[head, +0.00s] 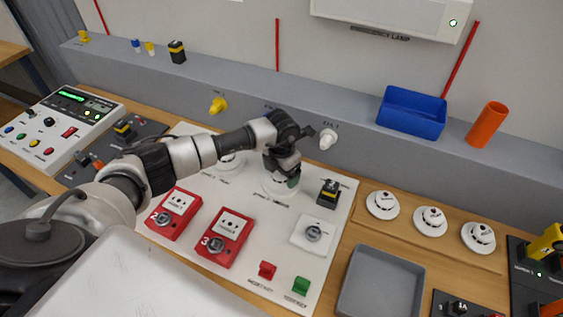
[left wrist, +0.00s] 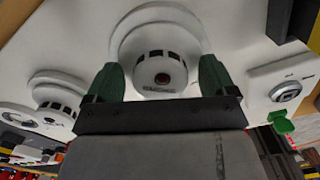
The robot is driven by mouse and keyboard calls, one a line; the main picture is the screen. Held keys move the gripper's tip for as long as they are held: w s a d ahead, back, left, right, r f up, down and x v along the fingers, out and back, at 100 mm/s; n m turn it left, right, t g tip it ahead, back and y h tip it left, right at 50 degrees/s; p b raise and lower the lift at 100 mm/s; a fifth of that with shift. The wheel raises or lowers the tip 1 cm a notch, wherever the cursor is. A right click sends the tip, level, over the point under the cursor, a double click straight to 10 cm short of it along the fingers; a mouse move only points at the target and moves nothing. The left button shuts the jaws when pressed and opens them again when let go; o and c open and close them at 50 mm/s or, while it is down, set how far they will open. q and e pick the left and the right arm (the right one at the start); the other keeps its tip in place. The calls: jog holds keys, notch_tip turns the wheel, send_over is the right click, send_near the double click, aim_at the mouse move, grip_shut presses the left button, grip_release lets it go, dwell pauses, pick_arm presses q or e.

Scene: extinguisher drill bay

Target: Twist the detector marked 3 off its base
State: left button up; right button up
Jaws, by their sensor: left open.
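A round white smoke detector (head: 275,188) sits on its base on the white sloping panel, partly hidden by my left gripper (head: 285,174). Its printed label is too small to read, so I cannot confirm the mark 3. In the left wrist view the detector (left wrist: 160,62) shows its dark slots and round centre. The green fingertips of my left gripper (left wrist: 160,82) stand open on either side of it. I cannot tell whether they touch it. My right gripper is not in view.
Another detector (head: 230,162) is on the panel to the left. Two red call points (head: 226,237) and a key switch (head: 313,234) are nearby. Several loose detectors (head: 430,221) lie on the wood at right, behind an empty grey tray (head: 382,285). A black-and-yellow device (head: 328,193) stands close right.

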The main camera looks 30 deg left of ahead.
pick_arm(q)
jog(key=shift+f, duration=0.1)
jog(key=shift+c, duration=0.9)
jog(key=c, duration=0.9)
jog(key=shift+o, duration=0.2)
jog(key=shift+n, duration=1)
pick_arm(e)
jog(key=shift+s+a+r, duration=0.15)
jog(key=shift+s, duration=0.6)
pick_arm(q)
jog(key=shift+n+p, duration=0.4)
jog(key=shift+n, duration=0.6)
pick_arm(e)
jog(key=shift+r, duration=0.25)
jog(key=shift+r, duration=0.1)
pick_arm(q)
jog(key=shift+n+p, duration=0.3)
jog(key=shift+n, duration=0.6)
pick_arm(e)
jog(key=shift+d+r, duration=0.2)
